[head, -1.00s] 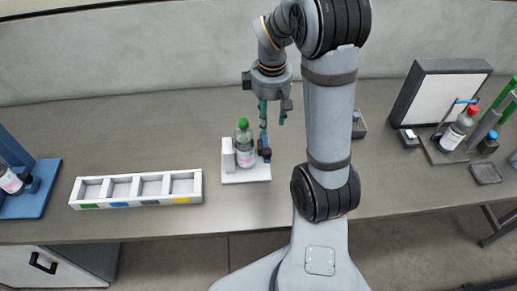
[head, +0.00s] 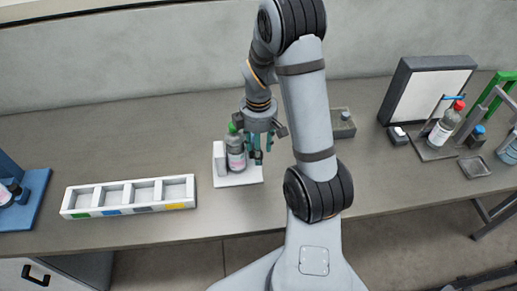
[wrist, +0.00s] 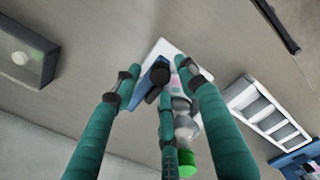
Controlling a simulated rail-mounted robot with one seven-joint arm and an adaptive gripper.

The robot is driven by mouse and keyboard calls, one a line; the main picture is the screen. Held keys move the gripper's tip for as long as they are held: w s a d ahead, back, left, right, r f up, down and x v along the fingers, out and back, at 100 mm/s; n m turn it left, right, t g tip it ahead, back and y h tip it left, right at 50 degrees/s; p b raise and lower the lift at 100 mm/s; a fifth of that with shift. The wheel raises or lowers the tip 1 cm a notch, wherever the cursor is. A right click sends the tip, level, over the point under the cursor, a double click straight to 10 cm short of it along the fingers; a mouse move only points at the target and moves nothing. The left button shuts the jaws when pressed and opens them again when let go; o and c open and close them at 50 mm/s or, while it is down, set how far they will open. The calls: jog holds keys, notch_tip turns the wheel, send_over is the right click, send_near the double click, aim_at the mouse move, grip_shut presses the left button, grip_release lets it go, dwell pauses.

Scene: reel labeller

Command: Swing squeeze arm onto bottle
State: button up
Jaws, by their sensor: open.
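A clear bottle (head: 236,158) with a green cap stands upright on a small white base (head: 225,182) with a white block at its left. In the wrist view the bottle (wrist: 182,121) is partly covered by a finger. The squeeze arm (wrist: 152,77), blue with a dark round end, sits beside the bottle; it also shows small at the bottle's right in the head view (head: 258,160). My gripper (head: 261,150) is open, its teal fingers pointing down around the squeeze arm at the bottle's right. Whether a finger touches the arm or bottle cannot be told.
A white tray (head: 128,213) with several colour-marked compartments lies at the left, with a blue stand (head: 36,205) beyond it. A grey box (head: 342,131) lies to the right behind my arm. A red-capped bottle (head: 441,130) stands in a fixture farther right.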

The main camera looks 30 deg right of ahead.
jog(key=shift+f, duration=0.35)
jog(key=shift+c, duration=0.4)
grip_shut()
dwell(0.4)
